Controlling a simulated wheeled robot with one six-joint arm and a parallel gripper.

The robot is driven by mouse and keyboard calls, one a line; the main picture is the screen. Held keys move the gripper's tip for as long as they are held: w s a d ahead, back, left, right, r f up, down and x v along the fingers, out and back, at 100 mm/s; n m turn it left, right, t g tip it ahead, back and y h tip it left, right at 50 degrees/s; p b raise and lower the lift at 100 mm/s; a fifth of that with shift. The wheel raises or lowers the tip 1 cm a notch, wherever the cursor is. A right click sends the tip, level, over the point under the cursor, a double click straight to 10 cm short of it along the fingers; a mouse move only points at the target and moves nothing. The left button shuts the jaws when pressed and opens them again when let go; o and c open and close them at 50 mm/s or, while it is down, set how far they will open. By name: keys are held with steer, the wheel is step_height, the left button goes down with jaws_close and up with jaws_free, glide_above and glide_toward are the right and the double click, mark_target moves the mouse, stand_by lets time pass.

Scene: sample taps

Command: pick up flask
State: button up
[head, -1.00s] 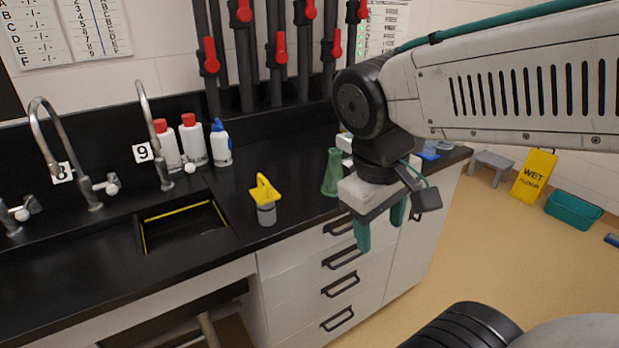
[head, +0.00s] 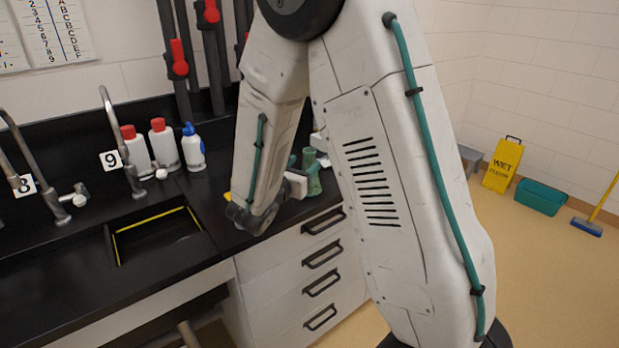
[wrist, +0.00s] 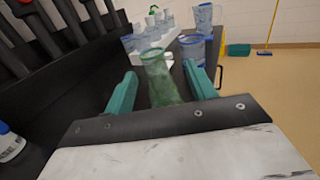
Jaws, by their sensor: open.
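The green glass flask (wrist: 160,82) stands upright on the black counter in the wrist view. My gripper (wrist: 162,88) is open, with one teal finger on each side of the flask and gaps showing on both sides. The flask's lower part is partly hidden by the gripper body. In the head view, green parts show beside my arm near the counter's front edge, and my arm hides most of that spot; which part is flask and which is finger is hard to tell there.
Clear containers with blue marks (wrist: 192,48) stand beyond the flask. Several bottles (head: 163,143) stand by the wall, left of my arm. A sink (head: 155,232) is open at the left. A yellow wet-floor sign (head: 503,165) and a teal bin (head: 541,197) are on the floor at right.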

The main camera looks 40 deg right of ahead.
mark_target(307, 157)
steer(key=shift+w+d+f, duration=0.15)
steer(key=shift+w+d, duration=0.1)
steer(key=shift+w, duration=0.1)
steer(key=x, duration=0.7)
steer(key=shift+w+a, duration=0.1)
steer(key=shift+w, duration=0.15)
jaws_close()
